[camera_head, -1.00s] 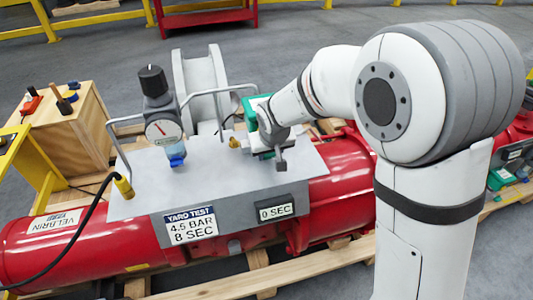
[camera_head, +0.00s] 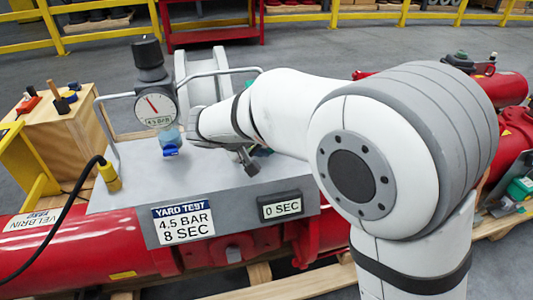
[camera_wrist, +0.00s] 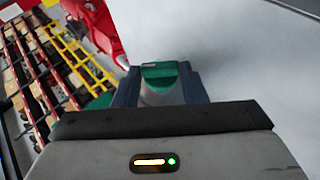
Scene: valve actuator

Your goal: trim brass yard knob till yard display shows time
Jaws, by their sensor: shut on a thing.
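The yard display (camera_head: 281,207) reads 0 SEC on the front of the grey bench (camera_head: 120,197). The yard test plate (camera_head: 183,222) to its left reads 4.5 BAR, 8 SEC. In the wrist view my gripper (camera_wrist: 160,84) has its two blue-grey fingers on either side of a green-topped piece with a grey body (camera_wrist: 160,74), and it is shut on it. I cannot make out the brass yard knob; my arm covers that part of the bench top.
A pressure gauge (camera_head: 156,107) with a black knob (camera_head: 148,53) and a blue-bottomed bowl stands left of my arm's end. Metal hoop rails rise beside it. A yellow plug (camera_head: 109,177) with a black cable is at the bench's left. A wooden box (camera_head: 75,125) stands farther left.

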